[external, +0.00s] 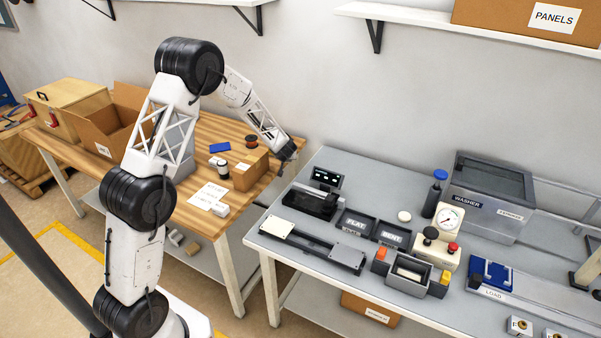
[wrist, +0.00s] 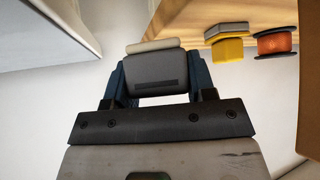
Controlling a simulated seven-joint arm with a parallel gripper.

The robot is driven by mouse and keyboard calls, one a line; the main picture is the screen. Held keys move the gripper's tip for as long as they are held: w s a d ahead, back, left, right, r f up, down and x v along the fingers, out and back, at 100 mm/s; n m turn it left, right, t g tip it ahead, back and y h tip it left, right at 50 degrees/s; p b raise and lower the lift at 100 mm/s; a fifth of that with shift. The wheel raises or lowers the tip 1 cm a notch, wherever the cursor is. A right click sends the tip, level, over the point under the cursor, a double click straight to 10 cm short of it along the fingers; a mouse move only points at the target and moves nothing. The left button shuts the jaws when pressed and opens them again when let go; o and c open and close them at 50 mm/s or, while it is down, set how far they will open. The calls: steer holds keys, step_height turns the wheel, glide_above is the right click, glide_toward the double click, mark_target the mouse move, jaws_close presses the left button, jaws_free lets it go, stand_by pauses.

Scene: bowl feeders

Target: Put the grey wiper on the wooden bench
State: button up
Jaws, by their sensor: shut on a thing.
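A grey block with a pale pad along its far edge, which looks like the grey wiper (wrist: 157,72), is held between the two blue fingers of my gripper (wrist: 157,85) in the wrist view. In the external view my gripper (external: 287,151) is above the right end of the wooden bench (external: 210,128), near the gap to the grey table. The wiper cannot be made out clearly there. The wooden bench also shows at the top of the wrist view (wrist: 212,15), beyond and to the right of the wiper.
A cardboard box (external: 250,172), an orange spool (external: 251,141), a blue item (external: 220,147) and a white jar (external: 222,170) stand on the bench. A yellow block with a grey cap (wrist: 229,45) is near the spool. The grey table (external: 340,165) is crowded with fixtures.

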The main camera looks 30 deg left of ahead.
steer(key=w+a+r+n+g+y, duration=0.1)
steer(key=a+r+n, duration=0.1)
steer(key=a, duration=0.1)
steer(key=w+a+r+n+y, duration=0.1)
steer(key=a+n, duration=0.1)
steer(key=a, duration=0.1)
steer(key=w+a+r+n+g+y, duration=0.1)
steer(key=a+r, duration=0.1)
steer(key=a, duration=0.2)
steer(key=shift+r+n+g, duration=0.3)
steer(key=shift+n, duration=0.1)
steer(key=s+a+r+n+g+y, duration=0.1)
steer(key=s+a+r+n+g, duration=0.1)
steer(key=s+a+n+g, duration=0.3)
steer(key=shift+s+a+n+g+y, duration=0.35)
steer(key=shift+a+n+g, duration=1.85)
steer(key=shift+n, duration=1.4)
steer(key=shift+f, duration=3.1)
steer(key=shift+f, duration=1.9)
